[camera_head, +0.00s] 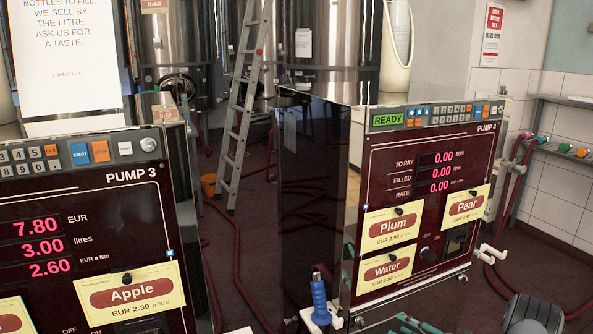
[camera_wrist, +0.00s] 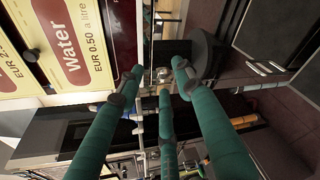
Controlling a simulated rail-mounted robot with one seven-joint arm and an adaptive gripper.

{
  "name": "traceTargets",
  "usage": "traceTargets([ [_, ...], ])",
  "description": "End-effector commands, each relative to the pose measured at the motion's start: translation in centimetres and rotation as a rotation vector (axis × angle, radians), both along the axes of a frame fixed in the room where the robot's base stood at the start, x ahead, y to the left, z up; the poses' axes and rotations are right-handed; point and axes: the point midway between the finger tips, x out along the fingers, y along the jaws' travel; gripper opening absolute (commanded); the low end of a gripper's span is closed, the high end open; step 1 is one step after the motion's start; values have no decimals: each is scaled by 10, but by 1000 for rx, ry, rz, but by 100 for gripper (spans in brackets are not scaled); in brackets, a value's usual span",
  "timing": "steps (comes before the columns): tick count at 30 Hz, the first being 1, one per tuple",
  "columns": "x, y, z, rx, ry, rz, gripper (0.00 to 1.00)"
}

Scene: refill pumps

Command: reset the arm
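My gripper (camera_wrist: 157,72) shows in the wrist view as three green fingers reaching up from the bottom of the picture. The fingertips are apart with nothing clasped between them, so it is open. Beyond the tips are small metal fittings on a pump front. A Water label (camera_wrist: 72,40) is to the left of the fingers. In the head view, green finger parts (camera_head: 415,325) show at the bottom edge, below the Pump 4 cabinet (camera_head: 375,205); the rest of the gripper is cut off.
Pump 4's display reads READY with zeros. Pump 3 (camera_head: 110,178) stands at the left and shows 7.80 EUR. A blue-handled nozzle (camera_head: 319,300) is at Pump 4's lower left corner. A ladder (camera_head: 240,110) and red hoses are behind.

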Motion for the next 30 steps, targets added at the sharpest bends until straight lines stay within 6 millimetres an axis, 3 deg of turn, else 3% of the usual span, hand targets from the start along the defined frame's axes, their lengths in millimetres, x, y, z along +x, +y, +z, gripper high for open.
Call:
traceTargets([
  [5,-15,7,-26,-197,57,155,35],
  [10,-27,-5,-47,-425,95,292,35],
  [17,-22,-50,-34,-781,94,438,35],
  [27,2,-101,16,-1096,48,511,35],
  [30,9,-107,35,-1137,28,517,35],
])
